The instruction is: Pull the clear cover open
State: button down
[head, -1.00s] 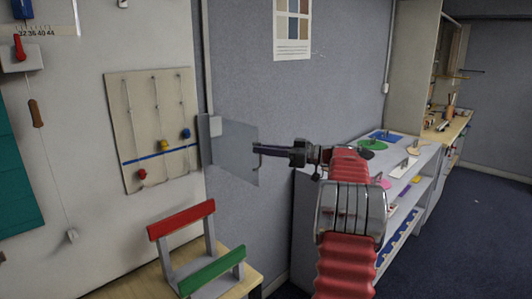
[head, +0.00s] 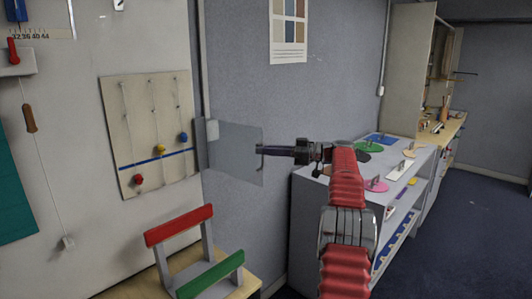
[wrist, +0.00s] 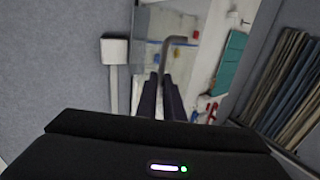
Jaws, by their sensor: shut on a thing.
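The clear cover (head: 236,135) is a see-through pane standing out from the wall, right of the white panel. Its left edge is near the wall and its right edge is at my gripper (head: 262,151). In the wrist view, a grey bent handle (wrist: 176,42) runs down between the dark fingers of my gripper (wrist: 163,92), which are shut on it. A pale box (head: 213,131) shows behind the cover's left part. In the wrist view, a white box (wrist: 115,50) with a conduit is on the wall, left of the handle.
A board (head: 150,125) with colored knobs hangs left of the cover. A red-and-green rack (head: 195,256) stands on a wooden table below. A grey shelf (head: 310,205) with colored pieces is close behind my arm on the right. Dark floor is open at far right.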

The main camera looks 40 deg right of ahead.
jog(key=shift+w+a, duration=0.1)
jog(key=c, duration=1.9)
grip_release()
jog(key=v, duration=1.4)
jog(key=shift+f, duration=0.1)
